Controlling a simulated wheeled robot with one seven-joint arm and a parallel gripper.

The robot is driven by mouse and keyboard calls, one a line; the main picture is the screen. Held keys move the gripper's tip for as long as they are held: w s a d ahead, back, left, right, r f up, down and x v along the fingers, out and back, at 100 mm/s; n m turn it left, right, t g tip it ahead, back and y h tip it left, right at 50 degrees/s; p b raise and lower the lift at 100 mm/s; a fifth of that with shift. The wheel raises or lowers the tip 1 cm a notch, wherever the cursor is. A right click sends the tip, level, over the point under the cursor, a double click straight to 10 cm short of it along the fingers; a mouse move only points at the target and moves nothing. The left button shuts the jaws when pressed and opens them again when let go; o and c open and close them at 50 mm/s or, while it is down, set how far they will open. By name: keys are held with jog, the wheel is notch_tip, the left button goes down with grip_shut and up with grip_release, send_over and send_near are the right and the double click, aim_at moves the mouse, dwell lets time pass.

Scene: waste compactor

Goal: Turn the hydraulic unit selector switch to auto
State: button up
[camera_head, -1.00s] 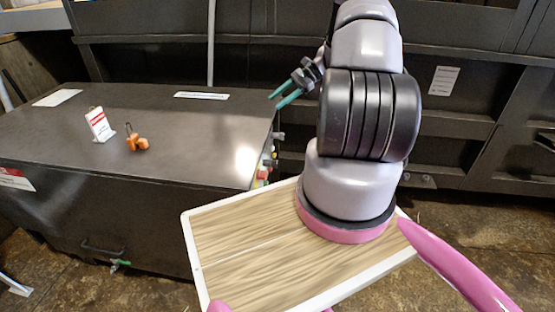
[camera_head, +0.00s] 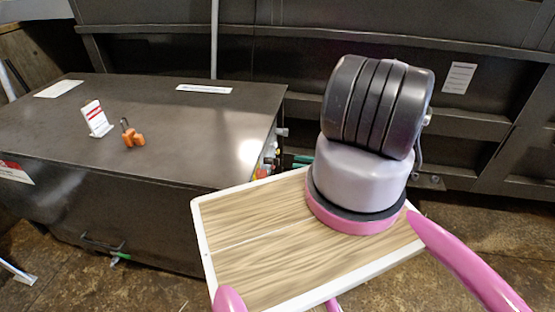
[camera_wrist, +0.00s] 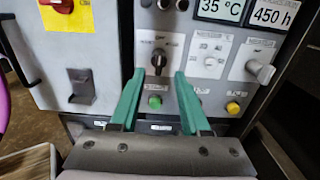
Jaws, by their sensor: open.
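In the wrist view a grey control panel (camera_wrist: 212,55) fills the upper middle. A black selector switch (camera_wrist: 158,58) on a white label plate stands out from it, its handle roughly upright; the label is too small to read. My gripper (camera_wrist: 160,74) is open, with its two teal fingers pointing at the panel and their tips on either side of the switch's lower end. Contact cannot be told. In the head view my gripper (camera_head: 303,160) shows only as a bit of teal beside the dark cabinet's (camera_head: 120,215) right end; the panel face is mostly hidden there.
Around the switch are a green button (camera_wrist: 154,101), a yellow button (camera_wrist: 233,108), a grey knob (camera_wrist: 262,70) and a red switch (camera_wrist: 62,5) on yellow. A grey latch (camera_wrist: 79,85) sits left. An orange padlock (camera_head: 133,137) and a small sign (camera_head: 96,118) stand on the cabinet.

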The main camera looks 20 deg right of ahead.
aim_at(277, 159)
jog(key=x, duration=1)
grip_shut()
